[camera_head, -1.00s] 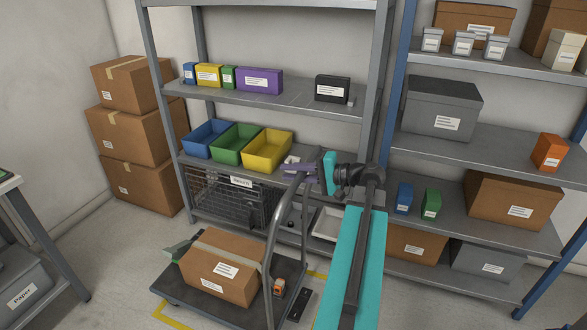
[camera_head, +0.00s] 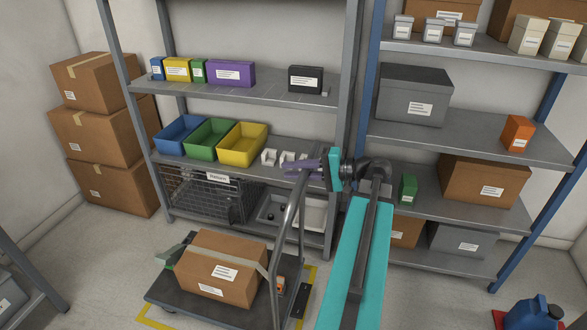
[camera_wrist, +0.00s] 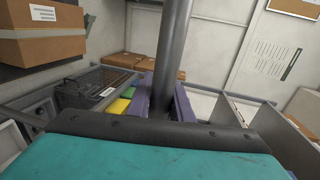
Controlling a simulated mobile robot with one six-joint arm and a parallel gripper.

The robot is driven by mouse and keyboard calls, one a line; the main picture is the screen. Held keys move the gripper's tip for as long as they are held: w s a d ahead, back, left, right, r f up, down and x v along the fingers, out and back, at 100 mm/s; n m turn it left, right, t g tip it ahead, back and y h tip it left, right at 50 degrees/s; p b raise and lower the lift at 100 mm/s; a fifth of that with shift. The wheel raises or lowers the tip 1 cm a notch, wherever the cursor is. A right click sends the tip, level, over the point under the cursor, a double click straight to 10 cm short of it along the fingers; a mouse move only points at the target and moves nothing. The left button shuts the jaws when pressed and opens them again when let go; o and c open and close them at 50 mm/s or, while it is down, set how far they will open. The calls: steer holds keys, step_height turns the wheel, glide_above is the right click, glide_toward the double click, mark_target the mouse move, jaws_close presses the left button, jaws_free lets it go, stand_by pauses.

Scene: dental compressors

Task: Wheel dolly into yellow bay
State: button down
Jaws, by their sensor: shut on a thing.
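The dolly (camera_head: 172,293) is a dark flat platform with a tall curved grey handle (camera_head: 282,240), in the lower middle of the head view. A strapped brown carton (camera_head: 215,275) rides on it, with a small orange item beside the carton. The yellow floor marking of the bay (camera_head: 152,323) shows at the dolly's front left and its right side; the rest is hidden under the dolly. My gripper (camera_head: 312,168) has its purple fingers shut on the top of the handle. In the wrist view, the grey handle bar (camera_wrist: 168,60) stands between the purple fingers.
A grey shelf (camera_head: 250,97) with blue, green and yellow bins (camera_head: 242,145) stands behind the dolly. A blue-framed shelf (camera_head: 480,140) stands right. Stacked cartons (camera_head: 105,135) are at left. A blue container (camera_head: 535,314) sits on the floor at lower right.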

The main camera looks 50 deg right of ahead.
steer(key=c, duration=1.6)
jaws_free()
steer(key=shift+s+d, duration=0.2)
steer(key=shift+d, duration=0.2)
steer(key=shift+w+a, duration=0.1)
steer(key=shift+a, duration=0.1)
